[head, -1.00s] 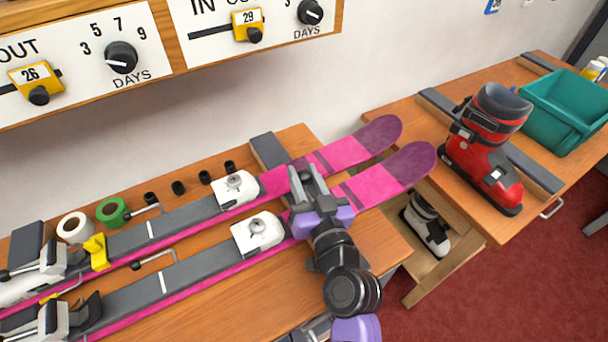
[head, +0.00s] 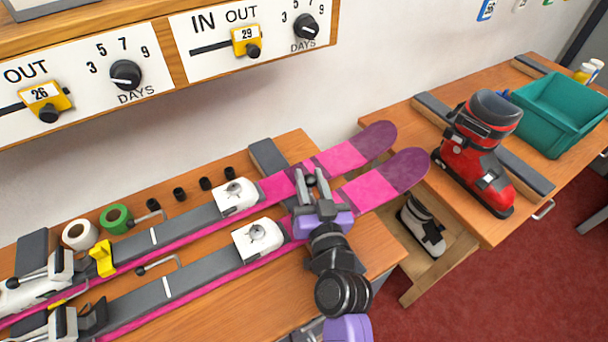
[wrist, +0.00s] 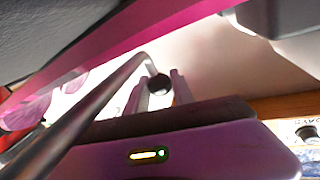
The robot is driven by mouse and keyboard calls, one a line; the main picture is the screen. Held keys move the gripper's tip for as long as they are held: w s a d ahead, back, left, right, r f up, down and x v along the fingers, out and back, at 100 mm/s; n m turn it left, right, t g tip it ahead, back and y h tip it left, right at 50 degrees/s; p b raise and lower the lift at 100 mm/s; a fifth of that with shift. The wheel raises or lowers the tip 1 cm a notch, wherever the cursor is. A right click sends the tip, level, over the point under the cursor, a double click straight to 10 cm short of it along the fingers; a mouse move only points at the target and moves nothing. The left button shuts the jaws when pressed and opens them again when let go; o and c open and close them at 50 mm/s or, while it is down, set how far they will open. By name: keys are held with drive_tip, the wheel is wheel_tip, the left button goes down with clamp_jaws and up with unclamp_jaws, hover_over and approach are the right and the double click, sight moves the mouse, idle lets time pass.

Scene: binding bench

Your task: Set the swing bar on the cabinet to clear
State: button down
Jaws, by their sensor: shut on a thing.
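My gripper (head: 311,172) is in the head view, above the bench at the tip end of the pink skis. Its grey fingers stand either side of a black ball knob (head: 310,181). In the wrist view the knob (wrist: 159,84) sits between the fingers (wrist: 160,92), at the end of a bent grey metal bar (wrist: 85,112), which I take for the swing bar. The gripper is shut on this knob. My gripper hides most of the bar in the head view. I cannot make out the cabinet or a clear mark.
Two pink skis (head: 365,188) lie across the bench (head: 215,305) close to my gripper. A red ski boot (head: 475,165) and a teal bin (head: 560,115) stand on the right bench. A panel with dials (head: 126,75) hangs above. Red floor is open at right.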

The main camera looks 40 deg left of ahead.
drive_tip(key=shift+w+d, duration=0.1)
drive_tip(key=c, duration=1.1)
unclamp_jaws()
drive_tip(key=b+v, duration=0.1)
drive_tip(key=v, duration=0.6)
drive_tip(key=shift+f, duration=0.15)
drive_tip(key=shift+s+d, duration=0.25)
drive_tip(key=shift+s, duration=0.05)
